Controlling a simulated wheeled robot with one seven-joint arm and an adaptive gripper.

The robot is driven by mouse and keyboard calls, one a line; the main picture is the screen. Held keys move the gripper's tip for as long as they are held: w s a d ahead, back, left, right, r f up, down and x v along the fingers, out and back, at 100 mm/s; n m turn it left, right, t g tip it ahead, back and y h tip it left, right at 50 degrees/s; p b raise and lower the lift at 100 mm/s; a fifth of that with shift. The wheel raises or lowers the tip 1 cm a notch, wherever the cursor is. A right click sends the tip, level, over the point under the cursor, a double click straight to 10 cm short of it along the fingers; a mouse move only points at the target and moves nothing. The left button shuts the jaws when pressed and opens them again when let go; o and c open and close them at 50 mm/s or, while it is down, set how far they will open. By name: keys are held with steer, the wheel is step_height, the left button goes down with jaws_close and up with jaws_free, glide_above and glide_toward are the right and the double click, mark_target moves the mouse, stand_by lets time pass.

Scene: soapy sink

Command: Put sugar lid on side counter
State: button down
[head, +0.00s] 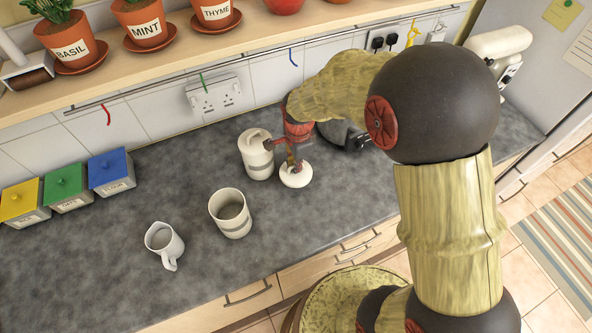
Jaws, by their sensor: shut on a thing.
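My gripper (292,160) points down and is shut on a round white lid (297,177). The lid is low over the grey counter (330,215), and I cannot tell whether it touches it. The lid is just right of a white canister (256,158) that has its own lid on. An open white canister (231,214) with a grey band stands nearer the front, left of my gripper. No sugar label is readable on either canister.
A white jug (164,243) stands at the front left. Yellow, green and blue-lidded boxes (69,188) line the wall at left. A dark, shiny appliance (345,134) is behind my gripper. The counter right of the open canister is clear.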

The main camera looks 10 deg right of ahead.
steer(key=shift+w+d+f, duration=0.1)
steer(key=shift+w+f, duration=0.1)
steer(key=shift+f, duration=0.05)
steer(key=f, duration=0.3)
steer(key=shift+w+f+b, duration=0.25)
steer(key=shift+f+b, duration=0.05)
steer(key=c, duration=2)
jaws_free()
steer(key=shift+f, duration=0.1)
